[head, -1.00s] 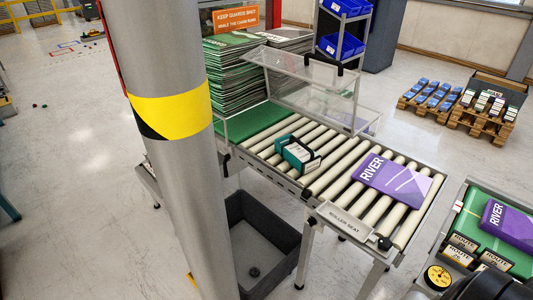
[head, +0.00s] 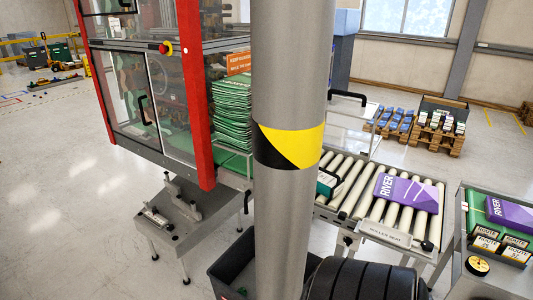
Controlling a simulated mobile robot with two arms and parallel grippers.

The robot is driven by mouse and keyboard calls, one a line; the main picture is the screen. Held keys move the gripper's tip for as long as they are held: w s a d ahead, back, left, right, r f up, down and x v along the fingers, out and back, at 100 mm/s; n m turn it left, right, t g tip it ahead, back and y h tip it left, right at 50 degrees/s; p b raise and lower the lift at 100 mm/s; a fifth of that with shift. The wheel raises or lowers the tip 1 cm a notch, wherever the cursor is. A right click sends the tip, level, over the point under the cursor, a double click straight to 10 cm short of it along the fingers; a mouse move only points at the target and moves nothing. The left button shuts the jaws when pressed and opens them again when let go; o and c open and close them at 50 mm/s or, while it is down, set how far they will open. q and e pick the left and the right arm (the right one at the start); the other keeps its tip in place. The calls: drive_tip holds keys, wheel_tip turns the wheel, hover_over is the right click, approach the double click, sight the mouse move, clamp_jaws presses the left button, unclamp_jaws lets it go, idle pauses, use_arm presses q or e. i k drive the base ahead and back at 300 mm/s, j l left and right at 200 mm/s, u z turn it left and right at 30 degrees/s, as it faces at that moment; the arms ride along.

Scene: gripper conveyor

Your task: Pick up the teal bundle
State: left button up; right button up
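The teal bundle (head: 325,184) lies on the roller conveyor (head: 351,208) in the head view, just right of a thick grey post. It is teal and white with a black band or edge. Its left part is hidden behind the post. Neither my left nor my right gripper is in view, and nothing touches the visible part of the bundle.
The grey post (head: 290,95) with a yellow-black band stands close in front. A purple RIVER pack (head: 408,193) lies right of the bundle. A dark bin (head: 232,268) stands below. A red-framed machine (head: 197,100) is at left. Open floor (head: 70,200) lies at far left.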

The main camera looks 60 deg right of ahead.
sight(329, 184)
drive_tip(key=i+j+z, duration=0.2)
drive_tip(key=i, duration=0.25)
drive_tip(key=i+j+z, duration=0.15)
drive_tip(key=i, duration=0.35)
drive_tip(key=i+z, duration=0.15)
drive_tip(key=z, duration=0.25)
drive_tip(key=i+z, duration=0.15)
drive_tip(key=z, duration=0.3)
drive_tip(key=i+z, duration=0.15)
drive_tip(key=z, duration=0.25)
drive_tip(key=i+j+z, duration=0.1)
drive_tip(key=z, duration=0.35)
drive_tip(key=i+j+z, duration=0.1)
drive_tip(key=j+z, duration=0.15)
drive_tip(key=z, duration=0.15)
